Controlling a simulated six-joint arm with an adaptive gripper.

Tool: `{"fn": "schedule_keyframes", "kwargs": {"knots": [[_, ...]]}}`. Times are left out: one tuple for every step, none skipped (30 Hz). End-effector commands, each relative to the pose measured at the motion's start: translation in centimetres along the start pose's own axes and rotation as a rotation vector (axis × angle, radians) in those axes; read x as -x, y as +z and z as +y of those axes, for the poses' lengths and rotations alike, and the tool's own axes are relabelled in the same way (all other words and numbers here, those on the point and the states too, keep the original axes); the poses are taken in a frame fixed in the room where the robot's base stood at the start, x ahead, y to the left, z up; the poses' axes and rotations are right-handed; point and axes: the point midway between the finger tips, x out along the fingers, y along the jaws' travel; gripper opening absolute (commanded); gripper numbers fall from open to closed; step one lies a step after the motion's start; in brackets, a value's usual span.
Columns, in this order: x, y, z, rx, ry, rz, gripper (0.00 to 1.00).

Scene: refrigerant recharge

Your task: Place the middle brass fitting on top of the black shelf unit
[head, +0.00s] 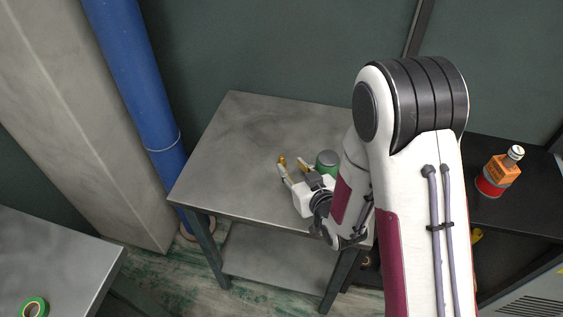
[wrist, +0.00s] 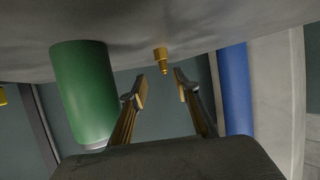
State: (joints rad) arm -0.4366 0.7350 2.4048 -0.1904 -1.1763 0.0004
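A small brass fitting (wrist: 161,60) stands on the grey metal table (head: 232,135); the wrist view shows the table upside down along its top. My gripper (head: 292,166) is open, low over the table near its front. In the wrist view the fitting lies between and just ahead of the two fingertips (wrist: 160,83), with gaps on both sides. In the head view I cannot clearly tell the fitting from the brass-coloured fingertips. A second brass piece (wrist: 2,95) is cut off at the wrist view's left edge. The black shelf unit (head: 510,215) stands at the right, partly behind my arm.
A green can (head: 327,160) stands close beside my gripper; it also shows in the wrist view (wrist: 82,92). A red can (head: 490,184) with an orange item stands on the shelf unit. A blue pipe (head: 140,80) rises left. Green tape (head: 34,306) lies on another table.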

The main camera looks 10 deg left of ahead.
Motion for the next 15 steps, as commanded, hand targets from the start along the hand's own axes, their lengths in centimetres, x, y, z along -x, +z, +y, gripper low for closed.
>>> {"fn": "schedule_keyframes", "kwargs": {"knots": [[-0.4, 0.0, 0.0, 0.000, -0.001, 0.001, 0.31], [-0.6, 0.0, 0.0, 0.000, -0.001, 0.002, 0.31], [-0.9, 0.0, -0.1, 0.000, -0.001, 0.001, 0.31], [-1.1, 0.0, -0.1, 0.000, -0.001, 0.000, 0.31], [-1.3, 0.0, -0.1, 0.000, -0.001, 0.000, 0.31], [-1.6, 0.0, -0.1, 0.000, -0.001, 0.000, 0.31], [-1.7, 0.0, -0.1, 0.000, -0.001, 0.000, 0.31], [-1.8, 0.0, -0.1, 0.000, 0.000, 0.000, 0.31], [-1.9, 0.0, -0.1, 0.000, 0.000, 0.000, 0.31], [-1.9, 0.0, -0.1, 0.000, 0.000, 0.000, 0.31], [-2.0, 0.0, -0.1, 0.000, 0.000, 0.000, 0.31], [-2.0, 0.0, -0.1, 0.000, 0.000, 0.000, 0.31], [-2.0, 0.0, -0.1, 0.000, 0.000, 0.000, 0.31], [-2.0, 0.0, -0.1, 0.000, 0.000, 0.000, 0.31], [-2.0, 0.0, -0.1, 0.000, 0.000, 0.000, 0.31]]}}
